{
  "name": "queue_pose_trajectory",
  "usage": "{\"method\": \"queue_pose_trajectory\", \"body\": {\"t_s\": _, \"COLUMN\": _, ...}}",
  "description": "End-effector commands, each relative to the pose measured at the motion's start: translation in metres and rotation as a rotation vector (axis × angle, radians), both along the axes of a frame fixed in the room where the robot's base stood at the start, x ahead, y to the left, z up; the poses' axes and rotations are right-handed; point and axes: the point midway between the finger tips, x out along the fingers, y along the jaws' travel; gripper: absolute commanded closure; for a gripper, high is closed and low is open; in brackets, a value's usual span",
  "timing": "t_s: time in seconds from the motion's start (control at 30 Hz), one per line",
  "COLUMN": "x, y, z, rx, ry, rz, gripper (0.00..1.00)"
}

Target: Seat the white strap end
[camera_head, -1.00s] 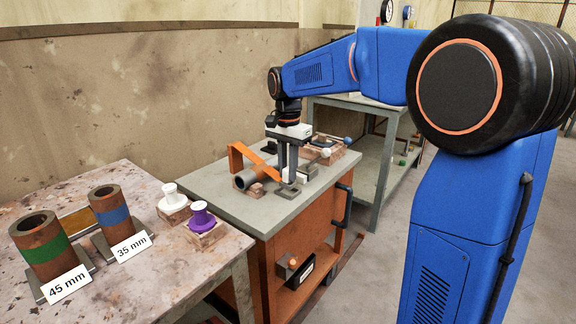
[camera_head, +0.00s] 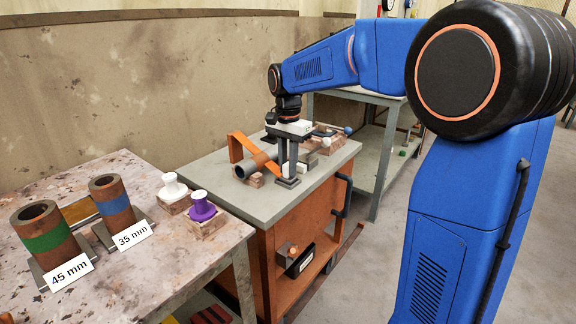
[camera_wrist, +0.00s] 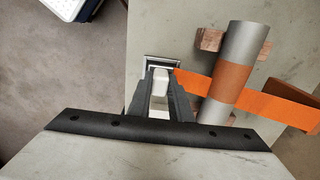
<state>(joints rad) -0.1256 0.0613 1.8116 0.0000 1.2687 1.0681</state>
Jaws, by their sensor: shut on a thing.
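My gripper (camera_wrist: 163,82) is shut on the white strap end (camera_wrist: 160,80), which shows between its fingers in the wrist view. The orange strap (camera_wrist: 195,82) runs right from the fingers across a grey pipe (camera_wrist: 243,45) with a brown wrapped band. A square grey fitting (camera_wrist: 150,58) lies right at the fingertips; whether the strap end sits inside it is hidden by the fingers. In the head view, my gripper (camera_head: 287,174) points straight down over a dark square base (camera_head: 288,183), right of the pipe (camera_head: 245,169).
Wooden blocks (camera_wrist: 211,39) support the pipe. A wooden holder (camera_head: 328,145) with a tool stands at the bench's back right. The left table holds banded pipes (camera_head: 46,235), a white spool (camera_head: 172,187) and a purple spool (camera_head: 202,207). The bench's front left top is clear.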

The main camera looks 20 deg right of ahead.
Motion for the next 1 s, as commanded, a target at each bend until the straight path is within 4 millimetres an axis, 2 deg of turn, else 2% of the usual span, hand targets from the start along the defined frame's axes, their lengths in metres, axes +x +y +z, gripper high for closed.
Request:
{"method": "queue_pose_trajectory", "body": {"t_s": 0.63, "x": 0.0002, "y": 0.0, "z": -0.0073, "rx": 0.001, "ry": -0.001, "rz": 0.0, "gripper": 1.0}}
{"method": "queue_pose_trajectory", "body": {"t_s": 0.67, "x": 0.0002, "y": 0.0, "z": -0.0074, "rx": 0.001, "ry": -0.001, "rz": 0.0, "gripper": 0.79}}
{"method": "queue_pose_trajectory", "body": {"t_s": 0.73, "x": 0.0002, "y": 0.0, "z": -0.0073, "rx": 0.001, "ry": -0.001, "rz": 0.0, "gripper": 0.63}}
{"method": "queue_pose_trajectory", "body": {"t_s": 0.77, "x": 0.0002, "y": 0.0, "z": -0.0073, "rx": 0.001, "ry": -0.001, "rz": 0.0, "gripper": 0.6}}
{"method": "queue_pose_trajectory", "body": {"t_s": 1.0, "x": 0.0001, "y": 0.0, "z": -0.0074, "rx": 0.0, "ry": 0.0, "rz": 0.0, "gripper": 0.6}}
